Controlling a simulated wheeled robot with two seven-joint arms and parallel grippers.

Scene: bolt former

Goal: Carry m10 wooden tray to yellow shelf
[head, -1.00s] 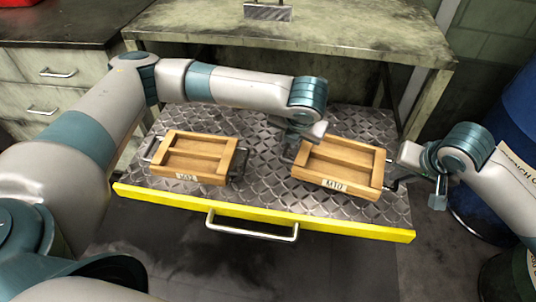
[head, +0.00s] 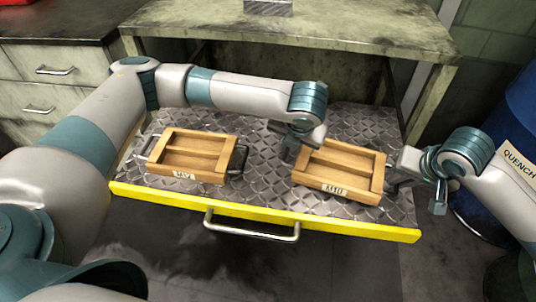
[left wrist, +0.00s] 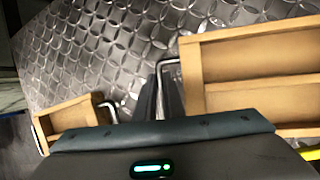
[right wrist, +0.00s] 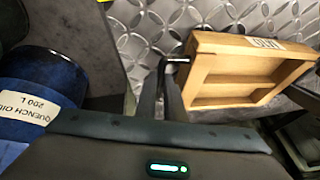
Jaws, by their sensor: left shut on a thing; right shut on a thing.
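The M10 wooden tray (head: 345,160) sits on or just above the diamond-plate surface of the yellow-edged shelf (head: 265,213), at its right side. My left gripper (head: 290,152) is shut on the tray's left metal handle; the handle also shows in the left wrist view (left wrist: 168,66). My right gripper (head: 392,178) is shut on the right handle, which shows in the right wrist view (right wrist: 178,60). Whether the tray touches the plate I cannot tell. The tray is empty and looks roughly level.
A second wooden tray, labelled M12 (head: 193,152), sits at the left of the plate, with a clear gap between the trays. A worn metal table (head: 300,35) stands behind. A drawer cabinet (head: 50,90) is at the left.

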